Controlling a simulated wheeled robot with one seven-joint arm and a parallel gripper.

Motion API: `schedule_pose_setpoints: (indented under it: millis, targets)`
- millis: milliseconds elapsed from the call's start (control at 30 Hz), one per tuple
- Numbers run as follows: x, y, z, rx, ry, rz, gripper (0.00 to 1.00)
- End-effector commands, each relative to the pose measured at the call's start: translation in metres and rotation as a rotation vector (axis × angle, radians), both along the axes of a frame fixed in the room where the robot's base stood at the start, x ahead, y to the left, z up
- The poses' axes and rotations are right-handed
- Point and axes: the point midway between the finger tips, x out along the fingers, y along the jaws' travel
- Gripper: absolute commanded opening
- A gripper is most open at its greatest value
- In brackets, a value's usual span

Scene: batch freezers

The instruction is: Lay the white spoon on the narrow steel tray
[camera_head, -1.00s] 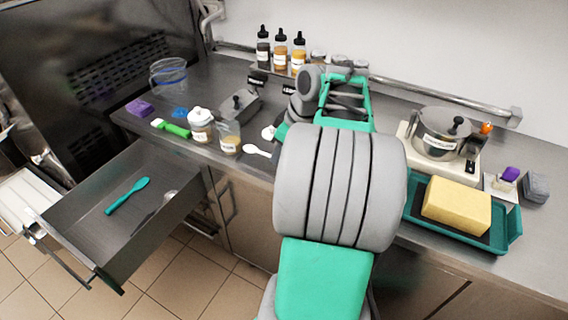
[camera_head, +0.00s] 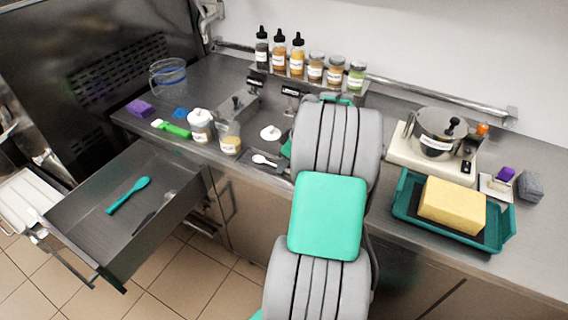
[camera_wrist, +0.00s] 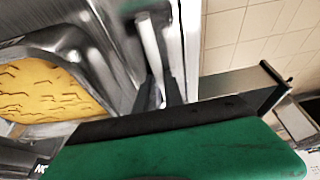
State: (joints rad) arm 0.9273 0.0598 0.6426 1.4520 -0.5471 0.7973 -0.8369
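The white spoon (camera_head: 265,160) shows near the counter's front edge, bowl to the left, handle running right toward my arm. It appears over or on a narrow dark steel tray (camera_head: 246,157); I cannot tell whether it touches. In the wrist view a white handle (camera_wrist: 151,50) runs down between two dark fingers. My gripper (camera_wrist: 162,95) appears shut on that handle. The green body with a black edge fills the bottom of that view. In the head view my arm hides the gripper's fingers.
An open drawer (camera_head: 85,225) with a teal spatula (camera_head: 128,195) juts out at the left. Jars (camera_head: 201,126) and a lid (camera_head: 270,132) stand beside the spoon. Several bottles stand behind. A teal tray (camera_head: 408,205) with a yellow block (camera_head: 452,204) lies right of my arm.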

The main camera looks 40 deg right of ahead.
Motion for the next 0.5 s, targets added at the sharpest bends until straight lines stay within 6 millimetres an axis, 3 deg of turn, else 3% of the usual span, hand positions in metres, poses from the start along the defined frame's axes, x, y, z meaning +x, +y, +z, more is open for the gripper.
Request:
schedule_pose_setpoints:
  millis: [233,500]
  targets:
    - [-0.0002,0.0000,-0.0002,0.000,0.000,-0.001,0.34]
    - [-0.0001,0.0000,0.0024,0.000,0.000,-0.001,0.34]
